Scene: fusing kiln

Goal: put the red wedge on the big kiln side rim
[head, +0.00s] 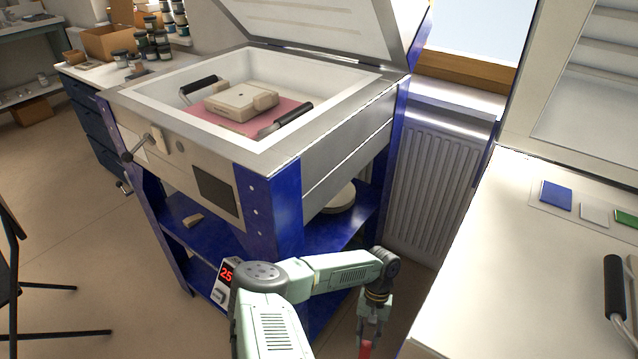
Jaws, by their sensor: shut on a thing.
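The big kiln (272,152) stands in the middle of the head view with its lid (325,22) raised. Its flat side rim (345,108) runs along the right of the opening, and the part of it in view is bare. My gripper (368,338) is low at the bottom of the view, to the right of the kiln's blue front leg and well below the rim. It is shut on the red wedge (366,349). Only a small red part of the wedge shows at the bottom edge; the rest is hidden or cut off.
Inside the kiln, a beige block (240,103) sits on a pink board with black handles. A white worktop (520,280) with colour tiles and a black-handled tool is at the right. A radiator (437,185) stands behind the gap between kiln and worktop.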

